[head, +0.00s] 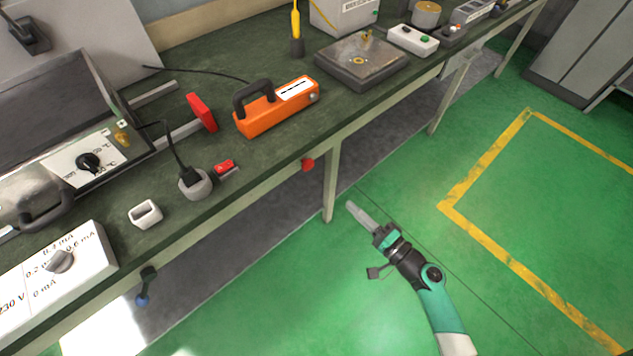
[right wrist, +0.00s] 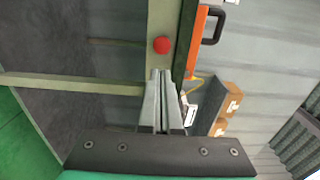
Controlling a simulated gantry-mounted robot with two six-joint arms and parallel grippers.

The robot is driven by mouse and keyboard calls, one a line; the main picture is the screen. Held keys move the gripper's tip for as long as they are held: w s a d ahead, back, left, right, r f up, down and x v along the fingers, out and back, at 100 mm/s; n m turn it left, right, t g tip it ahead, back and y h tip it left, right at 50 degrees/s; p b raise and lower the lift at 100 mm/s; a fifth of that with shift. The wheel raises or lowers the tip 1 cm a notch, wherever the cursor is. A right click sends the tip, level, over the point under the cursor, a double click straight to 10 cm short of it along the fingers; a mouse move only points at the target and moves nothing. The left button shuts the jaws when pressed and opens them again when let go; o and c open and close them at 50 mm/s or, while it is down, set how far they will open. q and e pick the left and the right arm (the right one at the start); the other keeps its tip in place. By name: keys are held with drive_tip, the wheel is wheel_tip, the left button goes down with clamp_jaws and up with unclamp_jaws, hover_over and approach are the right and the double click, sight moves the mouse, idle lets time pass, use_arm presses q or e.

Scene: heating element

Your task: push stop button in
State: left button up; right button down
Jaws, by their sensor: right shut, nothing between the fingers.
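The red stop button (head: 308,164) is on the front edge of the workbench, above a table leg. It also shows in the right wrist view as a round red knob (right wrist: 162,46) just beyond the fingertips. My right gripper (head: 353,209) is shut and empty, in front of the bench and lower than the button. In the right wrist view its closed fingers (right wrist: 160,76) point toward the button, with a gap visible between them. My left gripper is not in view.
The workbench (head: 245,185) carries an orange device (head: 277,113), a black plug in a grey socket (head: 195,184), a small white holder (head: 145,214) and a white dial box (head: 60,265). A table leg (head: 331,180) stands below the button. The green floor around my right arm is clear.

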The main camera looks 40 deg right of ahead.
drive_tip(key=b, duration=0.1)
approach(311, 167)
drive_tip(key=w, duration=0.7)
drive_tip(key=shift+d, duration=0.15)
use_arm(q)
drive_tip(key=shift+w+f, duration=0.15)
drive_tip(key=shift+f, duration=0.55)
